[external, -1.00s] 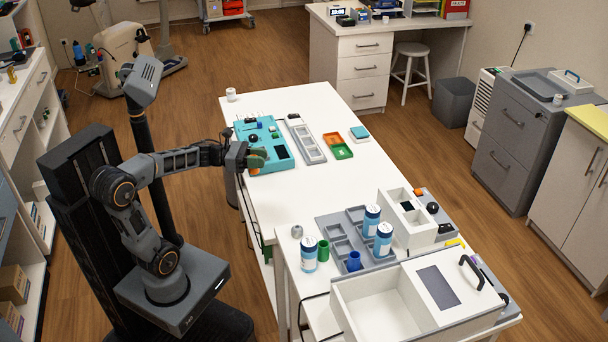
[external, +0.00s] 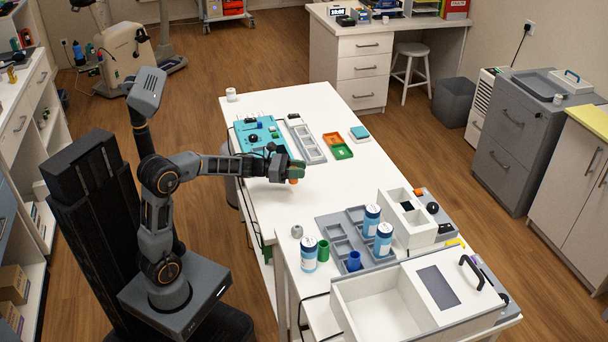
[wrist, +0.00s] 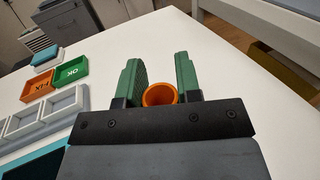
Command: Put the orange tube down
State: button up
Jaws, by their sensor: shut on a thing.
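The orange tube (wrist: 160,94) sits between the two green fingers of my gripper (wrist: 160,80) in the wrist view, with its open end facing the camera. In the external view the tube (external: 294,181) shows as a small orange patch under my gripper (external: 298,170). My gripper is shut on it, over the white table (external: 330,203) just right of the teal board (external: 245,141). I cannot tell whether the tube's lower end touches the table.
A grey tray (external: 308,143) and the orange and green bins (external: 343,152) lie beyond my gripper. A blue-and-white bottle (external: 309,254), a green cup (external: 323,250) and a grey rack (external: 338,232) stand nearer. The table between them is clear.

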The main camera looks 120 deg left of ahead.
jog(key=shift+w+a+f+b, duration=0.15)
jog(key=shift+f+b, duration=0.15)
jog(key=shift+f, duration=0.65)
jog(key=shift+a+f+b, duration=0.1)
jog(key=shift+f+b, duration=0.2)
jog(key=shift+f, duration=0.65)
jog(key=shift+f, duration=0.1)
jog(key=shift+f, duration=0.15)
jog(key=o, duration=0.9)
jog(key=shift+r, duration=0.35)
jog(key=p+v, duration=0.2)
jog(key=v, duration=1)
jog(key=shift+f, duration=0.15)
jog(key=shift+d, duration=0.1)
